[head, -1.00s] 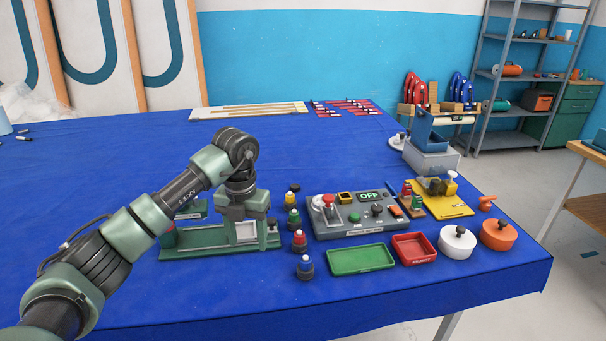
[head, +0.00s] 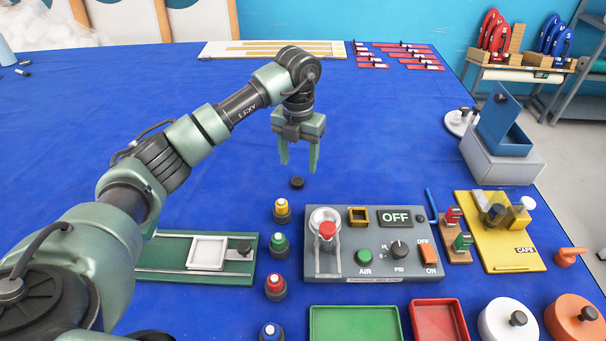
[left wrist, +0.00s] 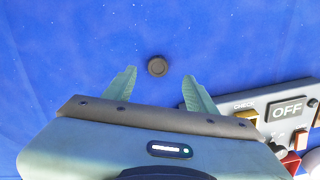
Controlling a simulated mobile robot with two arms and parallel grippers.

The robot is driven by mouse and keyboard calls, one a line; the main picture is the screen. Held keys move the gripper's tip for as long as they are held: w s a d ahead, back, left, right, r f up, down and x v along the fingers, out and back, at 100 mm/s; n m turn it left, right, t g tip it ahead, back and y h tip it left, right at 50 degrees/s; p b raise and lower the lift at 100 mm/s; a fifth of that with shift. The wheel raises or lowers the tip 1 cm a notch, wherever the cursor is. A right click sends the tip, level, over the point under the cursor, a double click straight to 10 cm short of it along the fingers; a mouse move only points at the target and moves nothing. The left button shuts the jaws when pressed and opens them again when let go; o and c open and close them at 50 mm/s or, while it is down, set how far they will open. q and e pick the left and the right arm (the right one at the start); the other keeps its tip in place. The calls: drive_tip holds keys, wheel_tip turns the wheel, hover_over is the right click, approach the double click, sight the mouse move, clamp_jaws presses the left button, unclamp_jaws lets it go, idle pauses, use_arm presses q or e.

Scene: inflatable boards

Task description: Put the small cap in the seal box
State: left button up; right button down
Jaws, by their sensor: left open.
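The small cap (head: 297,183) is a black round disc lying on the blue cloth behind the grey control panel. It also shows in the left wrist view (left wrist: 157,66), between and slightly beyond my open fingertips. My left gripper (head: 298,166) points down above the cloth near the cap, open and empty; its two green fingers also show in the left wrist view (left wrist: 159,76). A blue box with a raised lid (head: 498,110), which looks like the seal box, stands on a grey block at the back right. My right gripper is not in view.
The grey control panel (head: 375,272) with an OFF display is in front of the cap. Colored buttons stand left of it, beside a green slide fixture (head: 180,253). A yellow caps board (head: 515,255) and green tray (head: 355,325) are nearby.

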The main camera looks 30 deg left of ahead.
sight(297, 180)
use_arm(q)
drive_tip(key=shift+s+f+p, duration=0.4)
drive_tip(key=shift+f+p, duration=0.05)
drive_tip(key=shift+f, duration=0.3)
drive_tip(key=f, duration=0.1)
drive_tip(key=f+p, duration=0.1)
drive_tip(key=f, duration=0.1)
drive_tip(key=shift+w+a+f, duration=0.1)
drive_tip(key=shift+w+f, duration=0.15)
drive_tip(key=shift+f, duration=0.5)
clamp_jaws()
